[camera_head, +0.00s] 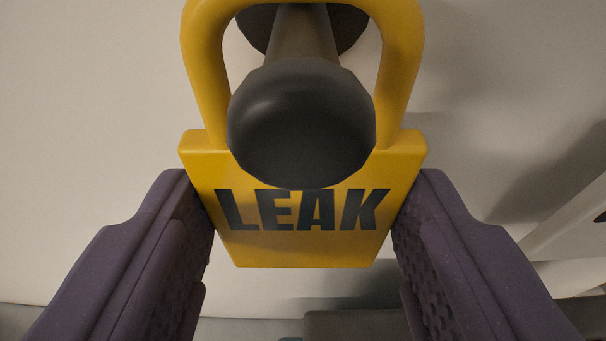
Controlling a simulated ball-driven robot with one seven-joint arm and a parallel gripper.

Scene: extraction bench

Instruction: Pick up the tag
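A yellow tag (303,246) with the dark word LEAK faces the camera in the middle of the camera_head view. A dark peg with a round knob (300,125) runs through the loop and hides the upper middle of the tag's plate. My gripper (303,205) has one purple finger at each side of the plate. Both fingertips meet the plate's side edges with no visible gap, so it looks shut on the tag. The tag still hangs around the peg.
A pale wall (95,150) lies behind the tag, with the peg's dark round base (345,25) on it. A pale slanted bar (565,230) stands at the lower right. A dark grey-brown block (355,325) shows at the bottom between the fingers.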

